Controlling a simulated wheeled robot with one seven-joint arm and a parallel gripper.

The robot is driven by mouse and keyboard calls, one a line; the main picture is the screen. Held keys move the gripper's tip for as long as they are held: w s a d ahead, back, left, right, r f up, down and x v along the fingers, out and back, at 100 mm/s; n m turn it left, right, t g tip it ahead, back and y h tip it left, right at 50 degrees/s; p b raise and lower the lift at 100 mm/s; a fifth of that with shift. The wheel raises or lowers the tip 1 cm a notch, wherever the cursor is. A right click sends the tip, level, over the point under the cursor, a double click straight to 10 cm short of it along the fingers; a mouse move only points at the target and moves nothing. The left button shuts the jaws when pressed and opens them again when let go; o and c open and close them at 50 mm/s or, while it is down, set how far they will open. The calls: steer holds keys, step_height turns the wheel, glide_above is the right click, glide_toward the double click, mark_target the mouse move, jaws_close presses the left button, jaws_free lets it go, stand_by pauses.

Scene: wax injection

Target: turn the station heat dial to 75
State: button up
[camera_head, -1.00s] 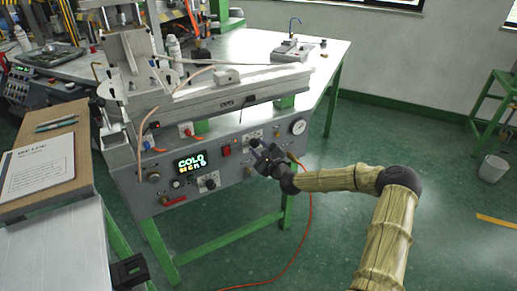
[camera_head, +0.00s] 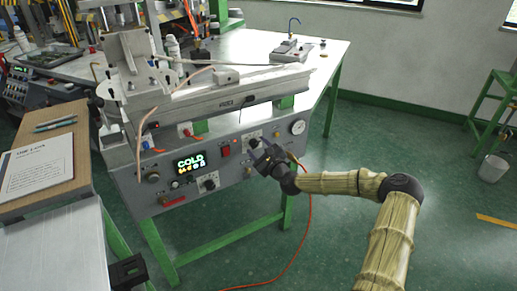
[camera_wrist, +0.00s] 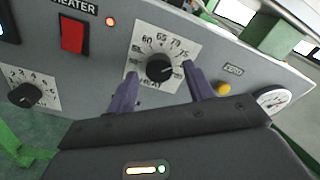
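The heat dial (camera_wrist: 159,68) is a black round knob on a white square plate marked with numbers, 60, 65, 70 and 75 among them, in the wrist view. A pale mark shows on the knob's right side; its exact reading is hard to tell. My gripper (camera_wrist: 160,73) is open, with one purple finger on each side of the dial. Gaps show between the fingers and the knob. In the head view my gripper (camera_head: 262,155) is at the front panel of the station (camera_head: 228,165) and hides part of the dial.
A red heater switch (camera_wrist: 73,35) and a smaller black dial (camera_wrist: 26,95) are left of the heat dial. A yellow button (camera_wrist: 223,89) and a gauge (camera_wrist: 272,101) are to its right. The lit display (camera_head: 189,163) reads COLD. An orange hose hangs below the panel.

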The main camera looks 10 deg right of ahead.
steer(key=p+v, duration=0.1)
steer(key=v, duration=1.6)
steer(key=shift+s, duration=0.2)
